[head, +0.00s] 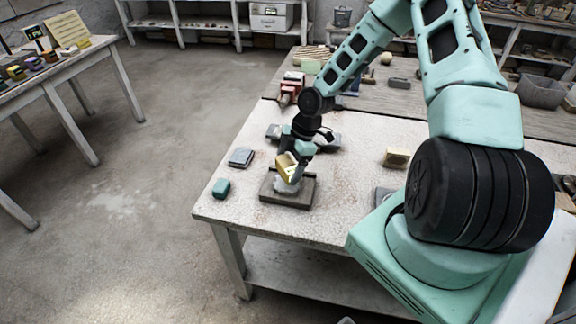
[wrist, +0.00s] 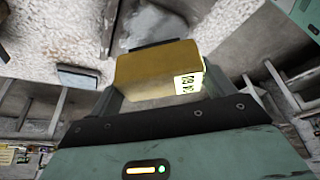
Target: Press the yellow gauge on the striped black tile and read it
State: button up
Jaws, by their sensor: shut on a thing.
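The yellow gauge (head: 285,163) is a small box between the fingers of my gripper (head: 291,172). In the wrist view, my gripper (wrist: 162,88) is shut on the gauge (wrist: 155,68), whose lit label at its right end is too small and tilted to read surely. Just beyond it is a rough grey lump (wrist: 150,25). In the head view this lump (head: 287,187) sits on a dark brown-grey tray (head: 296,203), below the gauge. A thin black edge (wrist: 155,45) shows between gauge and lump. I cannot make out stripes, or whether gauge and lump touch.
Bare tabletop shows right of the tray.

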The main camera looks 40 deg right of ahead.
aim_at(284, 165)
jog(key=shift+r+p, duration=1.6)
jog(key=shift+r, duration=0.45)
jog(key=shift+f, duration=0.1)
jog(key=w+a+f+m+t+h+b, duration=0.1)
jog(key=a+m+b, duration=0.1)
jog(key=m+b, duration=0.1)
jog(key=w+a+f+m+t+h+b, duration=0.1)
jog(key=a+m+b, duration=0.1)
jog(key=a+m, duration=0.1)
jog(key=w+a+f+m+t+b, duration=0.1)
jog(key=a+m+b, duration=0.1)
jog(key=m, duration=0.3)
jog(key=shift+a+f+h+b, duration=0.35)
jog(key=shift+f+h+b, duration=0.05)
jog(key=shift+b, duration=0.4)
jog(key=shift+d+f+m+b, duration=0.2)
jog(key=shift+m+b, duration=0.25)
jog(key=shift+m, duration=0.35)
jog(key=shift+s+d+f+m+h+b, duration=0.35)
jog(key=shift+m+h+b, duration=0.25)
jog(key=shift+m, duration=0.4)
jog(key=shift+s+d+m, duration=0.2)
jog(key=shift+s+m, duration=0.1)
jog(key=shift+m, duration=0.2)
